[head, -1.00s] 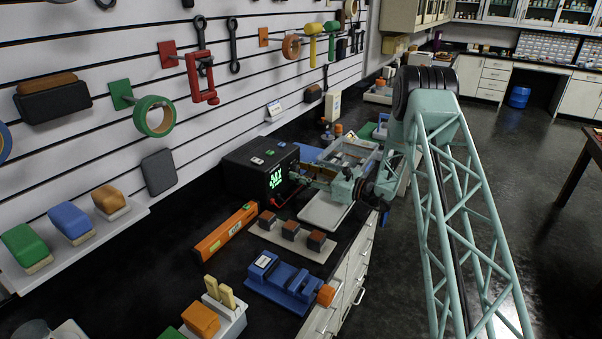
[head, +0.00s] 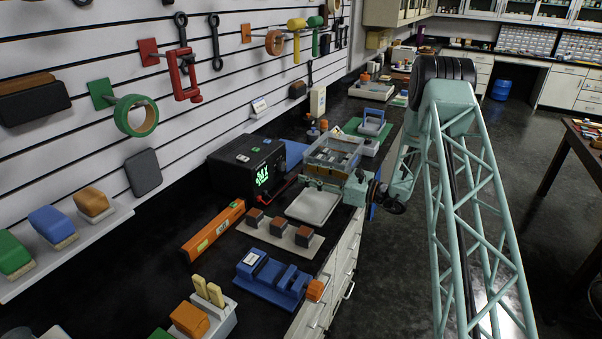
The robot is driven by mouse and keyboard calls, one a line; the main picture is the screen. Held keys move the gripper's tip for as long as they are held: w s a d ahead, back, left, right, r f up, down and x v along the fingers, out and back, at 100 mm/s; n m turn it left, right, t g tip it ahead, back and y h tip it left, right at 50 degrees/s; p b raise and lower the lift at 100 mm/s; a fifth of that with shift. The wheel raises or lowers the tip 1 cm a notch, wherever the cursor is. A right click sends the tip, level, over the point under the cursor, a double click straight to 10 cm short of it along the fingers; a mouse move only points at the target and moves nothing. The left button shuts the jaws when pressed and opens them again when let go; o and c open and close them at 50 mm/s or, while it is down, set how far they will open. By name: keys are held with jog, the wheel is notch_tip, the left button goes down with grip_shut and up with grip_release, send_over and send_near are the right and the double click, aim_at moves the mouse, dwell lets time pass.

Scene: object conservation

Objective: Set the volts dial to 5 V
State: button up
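The black power supply (head: 246,166) stands on the dark bench against the slatted wall. Its lit green display (head: 262,175) is too small to read with certainty. The volts dial cannot be made out on the front face, and its setting does not show. My gripper (head: 304,181) points left toward the right part of that face, with a small gap seeming to lie between them. It is too small to tell whether the fingers are open or shut. No held object shows.
A pale tray (head: 313,207) lies below my gripper. A clear-lidded box (head: 333,153) stands behind it. In front are a board with dark blocks (head: 279,228), an orange level (head: 213,231) and a blue vise-like fixture (head: 272,279). Open floor lies right of the bench.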

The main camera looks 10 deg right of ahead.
jog(key=shift+v, duration=1.05)
